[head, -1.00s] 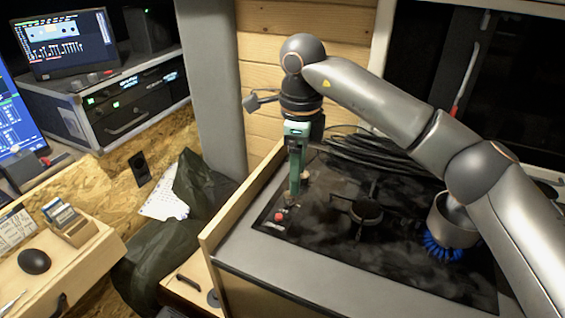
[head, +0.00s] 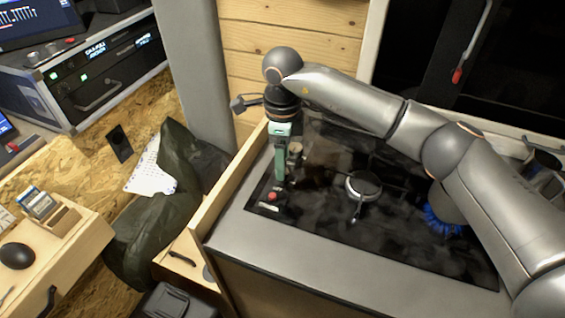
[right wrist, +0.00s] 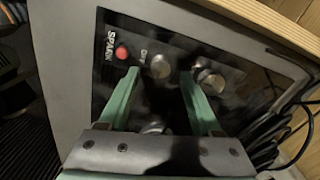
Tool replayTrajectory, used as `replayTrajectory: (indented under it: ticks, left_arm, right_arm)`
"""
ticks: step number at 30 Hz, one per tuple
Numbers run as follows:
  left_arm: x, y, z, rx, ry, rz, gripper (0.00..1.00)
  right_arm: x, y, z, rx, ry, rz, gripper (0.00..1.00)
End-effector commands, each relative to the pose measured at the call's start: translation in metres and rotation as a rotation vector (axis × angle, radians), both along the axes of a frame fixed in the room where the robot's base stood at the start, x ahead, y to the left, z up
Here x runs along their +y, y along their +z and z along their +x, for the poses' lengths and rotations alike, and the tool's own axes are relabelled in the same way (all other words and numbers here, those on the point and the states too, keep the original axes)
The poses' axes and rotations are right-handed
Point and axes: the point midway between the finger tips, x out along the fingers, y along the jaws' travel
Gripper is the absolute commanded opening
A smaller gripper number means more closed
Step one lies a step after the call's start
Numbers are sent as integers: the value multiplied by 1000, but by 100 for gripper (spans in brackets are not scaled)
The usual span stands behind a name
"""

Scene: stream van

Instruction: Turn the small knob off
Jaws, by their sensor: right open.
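The black hob (head: 325,215) carries a red button (head: 272,196) and small metal knobs at its left end. In the right wrist view, one round knob (right wrist: 160,66) lies between my fingertips, beside the word OFF. A second knob (right wrist: 210,80) sits just right of the right finger. The red button (right wrist: 121,52), by the word SPARK, is left of both. My right gripper (head: 280,182) points down over this panel with its green fingers apart; the wrist view shows the open gripper (right wrist: 160,74) too. I cannot tell whether a finger touches a knob. My left gripper is out of view.
A spiky blue ring (head: 440,222), like a flame, shows on the hob's right, partly behind my arm. A burner (head: 363,186) stands mid-hob. A wooden board (head: 225,185) edges the hob's left side. Black cables lie behind the panel.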

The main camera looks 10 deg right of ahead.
Motion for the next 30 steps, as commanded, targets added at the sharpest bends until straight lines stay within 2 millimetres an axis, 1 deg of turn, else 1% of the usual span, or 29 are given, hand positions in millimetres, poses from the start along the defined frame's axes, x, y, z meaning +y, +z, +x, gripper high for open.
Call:
replayTrajectory:
  ticks: [1, 3, 6, 10, 16, 17, 30]
  left_arm:
    - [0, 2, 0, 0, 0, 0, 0]
    - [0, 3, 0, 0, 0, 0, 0]
    - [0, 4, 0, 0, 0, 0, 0]
    - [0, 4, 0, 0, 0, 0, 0]
    - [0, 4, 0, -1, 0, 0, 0]
    - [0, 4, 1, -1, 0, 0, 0]
    - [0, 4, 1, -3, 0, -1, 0]
  right_arm:
    - [0, -7, 0, 2, -1, 0, 65]
    - [0, -15, 0, 1, -1, -1, 65]
    - [0, -23, 0, 0, -1, -1, 65]
    - [0, -27, 0, -1, -1, -1, 65]
    - [0, -27, 0, -1, -1, 0, 65]
    - [0, -27, 0, -1, -1, 0, 63]
    - [0, -26, 0, -1, -1, 0, 14]
